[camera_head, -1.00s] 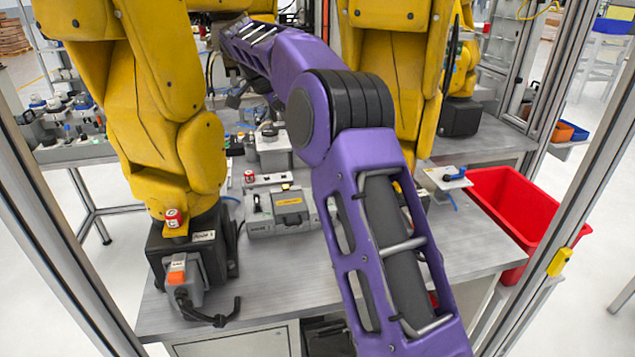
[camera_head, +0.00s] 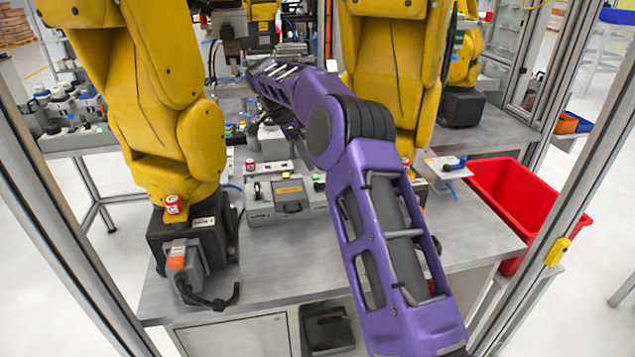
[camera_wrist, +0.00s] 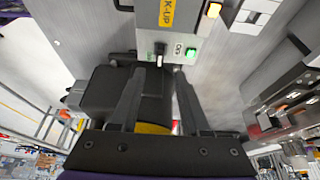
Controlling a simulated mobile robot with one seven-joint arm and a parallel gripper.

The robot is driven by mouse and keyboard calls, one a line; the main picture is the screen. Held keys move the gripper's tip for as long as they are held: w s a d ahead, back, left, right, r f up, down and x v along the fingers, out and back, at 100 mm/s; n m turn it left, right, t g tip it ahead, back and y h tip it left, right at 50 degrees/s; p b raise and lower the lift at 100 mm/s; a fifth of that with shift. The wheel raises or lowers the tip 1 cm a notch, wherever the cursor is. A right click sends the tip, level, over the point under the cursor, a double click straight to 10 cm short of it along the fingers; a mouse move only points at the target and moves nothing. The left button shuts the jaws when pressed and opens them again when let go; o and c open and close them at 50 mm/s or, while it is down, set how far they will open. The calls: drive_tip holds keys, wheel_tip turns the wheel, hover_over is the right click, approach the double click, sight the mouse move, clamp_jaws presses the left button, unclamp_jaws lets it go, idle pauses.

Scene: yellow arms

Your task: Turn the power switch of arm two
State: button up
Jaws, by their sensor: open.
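In the wrist view a small black switch knob (camera_wrist: 160,49) stands on a pale panel, left of a lit green button (camera_wrist: 191,53). My gripper (camera_wrist: 159,72) is open and empty, its two fingertips just below the panel in the picture, with the knob roughly between their lines. I cannot tell whether they touch it. In the head view my purple arm reaches inward, and my gripper is mostly hidden beyond it. Two yellow arms stand here, left (camera_head: 170,120) and right (camera_head: 395,75); I cannot read for sure which is arm two.
A grey control box (camera_head: 278,207) with a yellow label and green button sits mid-table. A grey box with an orange switch (camera_head: 177,263) is on the left arm's base. A red bin (camera_head: 515,200) stands right. The table front (camera_head: 260,270) is clear.

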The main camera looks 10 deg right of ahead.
sight(320, 182)
drive_tip(key=x, duration=0.8)
drive_tip(key=shift+c, duration=0.2)
clamp_jaws()
